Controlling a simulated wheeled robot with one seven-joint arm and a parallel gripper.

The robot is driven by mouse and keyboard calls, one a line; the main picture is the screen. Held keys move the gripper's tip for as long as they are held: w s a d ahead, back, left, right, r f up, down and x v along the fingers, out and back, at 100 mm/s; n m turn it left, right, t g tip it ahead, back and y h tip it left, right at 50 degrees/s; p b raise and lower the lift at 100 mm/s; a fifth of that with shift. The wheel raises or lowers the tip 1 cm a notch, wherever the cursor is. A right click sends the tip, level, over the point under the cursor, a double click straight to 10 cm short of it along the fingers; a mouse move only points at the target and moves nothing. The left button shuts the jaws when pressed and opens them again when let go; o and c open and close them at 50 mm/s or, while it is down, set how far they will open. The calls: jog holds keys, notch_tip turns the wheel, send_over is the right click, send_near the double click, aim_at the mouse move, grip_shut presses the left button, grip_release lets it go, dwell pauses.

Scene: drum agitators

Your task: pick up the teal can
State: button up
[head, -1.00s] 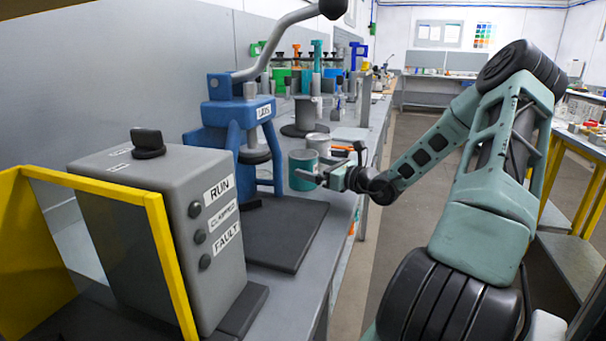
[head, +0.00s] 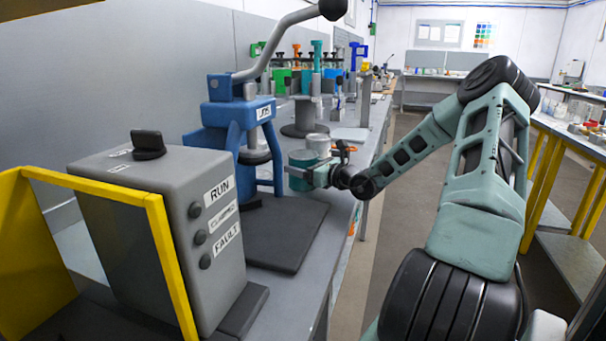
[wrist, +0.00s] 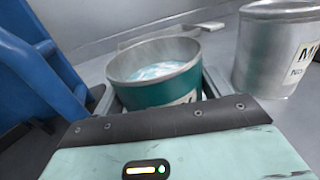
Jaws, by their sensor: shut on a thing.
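The teal can (head: 301,158) stands upright on the bench beside the blue press, its top open. In the wrist view the teal can (wrist: 160,85) shows a pale, bluish content inside and part of a white label. My gripper (head: 318,176) is shut on the teal can, reaching in from the right at the can's side. In the wrist view my gripper (wrist: 155,100) has its fingers on both sides of the can; their contact is partly hidden by the can and the gripper body.
A grey metal can (head: 318,143) with a label stands just behind the teal can; it is at right in the wrist view (wrist: 275,50). The blue press (head: 225,125) is close on the left. A grey control box (head: 160,215) and yellow frame (head: 165,255) stand nearer.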

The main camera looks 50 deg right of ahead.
jog(key=shift+r, duration=0.2)
notch_tip(320, 180, up, 10)
jog(key=shift+f+p, duration=0.25)
jog(key=shift+p, duration=0.2)
dwell(0.6)
